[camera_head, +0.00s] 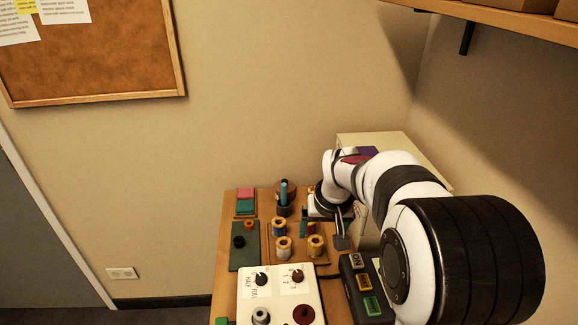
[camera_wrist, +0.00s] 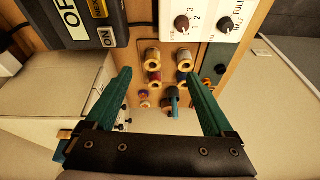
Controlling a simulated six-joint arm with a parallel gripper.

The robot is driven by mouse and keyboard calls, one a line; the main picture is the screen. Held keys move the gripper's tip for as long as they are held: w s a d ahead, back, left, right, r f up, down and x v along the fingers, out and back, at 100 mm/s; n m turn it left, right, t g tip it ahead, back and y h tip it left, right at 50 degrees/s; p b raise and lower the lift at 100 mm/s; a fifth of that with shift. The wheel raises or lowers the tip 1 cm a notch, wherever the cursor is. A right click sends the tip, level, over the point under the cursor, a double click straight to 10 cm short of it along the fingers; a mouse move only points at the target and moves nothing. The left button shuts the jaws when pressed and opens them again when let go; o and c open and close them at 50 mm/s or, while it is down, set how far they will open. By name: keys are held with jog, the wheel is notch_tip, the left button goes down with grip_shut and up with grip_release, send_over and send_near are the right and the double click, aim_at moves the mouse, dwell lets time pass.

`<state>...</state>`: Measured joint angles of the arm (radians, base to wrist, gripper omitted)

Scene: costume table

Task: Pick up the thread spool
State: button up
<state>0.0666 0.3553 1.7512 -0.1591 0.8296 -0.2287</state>
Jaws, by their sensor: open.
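Several thread spools with tan-gold ends stand on a wooden board (camera_head: 290,262). In the head view one spool (camera_head: 279,228) is at the back left, one (camera_head: 284,247) at the front left and one (camera_head: 315,245) at the right. In the wrist view a left spool (camera_wrist: 152,58) and a right spool (camera_wrist: 184,59) show upper ends, with red and blue colour below them. My gripper (camera_wrist: 157,74) has two green fingers spread wide, with nothing held between them. In the head view my gripper (camera_head: 322,232) hangs over the board's back right; my arm hides part of that area.
A white panel with knobs (camera_head: 252,294) stands in front of the board. A dark switch box (camera_head: 352,275) is at the right. A dark cup with a blue-green upright item (camera_head: 284,208) stands behind.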

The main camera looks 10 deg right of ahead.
send_near(315, 242)
jog(key=shift+n+t, duration=0.4)
jog(key=x, duration=0.5)
jog(key=s+x, duration=0.1)
jog(key=x, duration=0.2)
jog(key=shift+f, duration=0.45)
grip_shut()
jog(key=shift+r, duration=0.2)
jog(key=shift+r, duration=0.35)
jog(key=r, duration=0.2)
jog(key=d+r, duration=0.1)
jog(key=r, duration=0.1)
jog(key=shift+s+d, duration=0.1)
jog(key=shift+s, duration=0.3)
jog(key=s+d+r, duration=0.4)
jog(key=d, duration=0.1)
jog(key=s+d+r, duration=0.2)
jog(key=d, duration=0.1)
jog(key=shift+d, duration=0.15)
